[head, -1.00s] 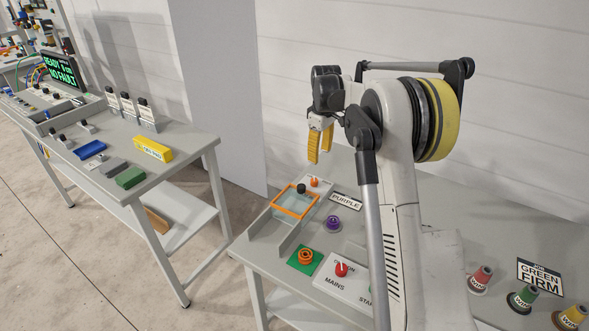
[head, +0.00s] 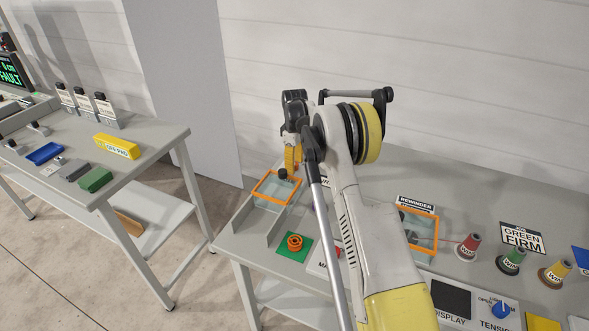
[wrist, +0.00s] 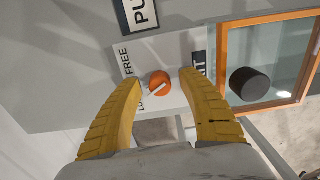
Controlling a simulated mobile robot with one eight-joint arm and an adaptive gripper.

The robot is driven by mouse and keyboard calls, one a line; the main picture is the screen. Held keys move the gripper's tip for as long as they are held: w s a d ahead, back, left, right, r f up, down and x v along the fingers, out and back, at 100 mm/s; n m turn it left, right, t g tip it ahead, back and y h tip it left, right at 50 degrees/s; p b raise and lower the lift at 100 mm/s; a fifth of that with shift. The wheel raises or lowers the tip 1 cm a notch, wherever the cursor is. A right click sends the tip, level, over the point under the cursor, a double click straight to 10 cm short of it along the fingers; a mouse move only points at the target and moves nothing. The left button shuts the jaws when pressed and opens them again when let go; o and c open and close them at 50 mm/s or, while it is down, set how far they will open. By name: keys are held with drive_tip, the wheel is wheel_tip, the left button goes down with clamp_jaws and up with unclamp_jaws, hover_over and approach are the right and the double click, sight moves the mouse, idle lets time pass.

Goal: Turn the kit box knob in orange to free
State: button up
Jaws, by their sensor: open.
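The orange kit box knob (wrist: 159,85) is round with a white pointer bar, on a white plate (wrist: 178,60). Its bar slants, its lower-left end toward a partly covered word starting "LO"; "FREE" is printed further up. My gripper (wrist: 160,79) is open, with its yellow fingertips on either side of the knob and visible gaps between. The kit box (wrist: 222,66) has an orange-framed clear lid with a black round handle, right of the knob. In the head view, my gripper (head: 292,160) is low beside the box (head: 267,201), and the orange knob is hidden.
A second orange-framed box (head: 424,247) and several coloured spools stand to the right. Another table (head: 160,140) with coloured blocks is at the left, across a gap.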

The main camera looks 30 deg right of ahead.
drive_tip(key=shift+f, duration=0.3)
clamp_jaws()
drive_tip(key=shift+m, duration=0.3)
drive_tip(key=m+p, duration=0.1)
drive_tip(key=m, duration=0.4)
drive_tip(key=shift+r, duration=0.1)
drive_tip(key=m, duration=0.6)
drive_tip(key=shift+p, duration=0.35)
drive_tip(key=shift+m, duration=0.3)
